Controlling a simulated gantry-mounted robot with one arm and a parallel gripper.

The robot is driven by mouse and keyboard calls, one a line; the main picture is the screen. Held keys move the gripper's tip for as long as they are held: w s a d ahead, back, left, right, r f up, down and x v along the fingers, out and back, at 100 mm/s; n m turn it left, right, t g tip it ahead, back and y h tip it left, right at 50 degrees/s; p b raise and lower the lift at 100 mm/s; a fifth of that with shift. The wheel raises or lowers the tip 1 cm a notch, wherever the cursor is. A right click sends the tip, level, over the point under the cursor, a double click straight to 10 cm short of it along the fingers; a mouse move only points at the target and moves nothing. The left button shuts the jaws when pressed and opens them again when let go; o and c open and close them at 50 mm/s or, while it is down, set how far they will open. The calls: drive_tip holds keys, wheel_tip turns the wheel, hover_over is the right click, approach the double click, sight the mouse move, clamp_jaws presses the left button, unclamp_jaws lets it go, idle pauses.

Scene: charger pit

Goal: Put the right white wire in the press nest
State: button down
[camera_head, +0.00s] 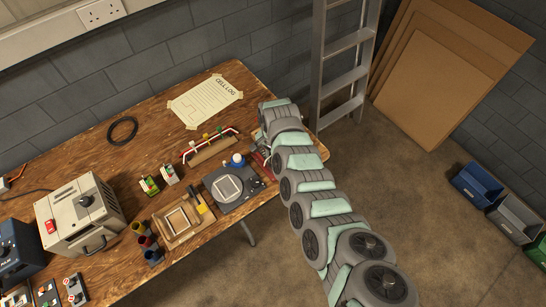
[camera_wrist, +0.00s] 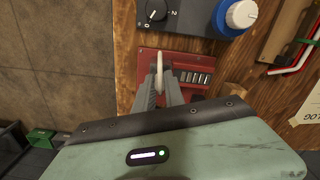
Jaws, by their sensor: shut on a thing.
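My gripper (camera_wrist: 161,88) is shut on a thin white piece (camera_wrist: 160,62), which looks like a white wire, seen nearly end-on. Its tip stands up between my fingertips, over the left part of a red block (camera_wrist: 193,58) with a row of dark slots. I cannot tell whether the white piece touches the block. The red block also shows in the head view (camera_head: 263,159), half hidden by my arm. I cannot tell which fixture is the press nest. A wooden rack (camera_head: 210,152) carries a bent red and white wire; these show at the right in the wrist view (camera_wrist: 296,60).
A dark grey plate device (camera_head: 240,203) with a blue and white knob (camera_wrist: 241,15) is close beside the red block. A wooden fixture (camera_head: 172,238) with a frame stands left of it. The beige box (camera_head: 75,214) is farther left. The table's right edge is near my gripper.

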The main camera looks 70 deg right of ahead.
drive_tip(key=shift+f, duration=0.6)
idle(0.7)
drive_tip(key=c, duration=1.3)
unclamp_jaws()
drive_tip(key=shift+c, duration=0.2)
drive_tip(key=shift+r+p, duration=2.1)
drive_tip(key=shift+r, duration=1.45)
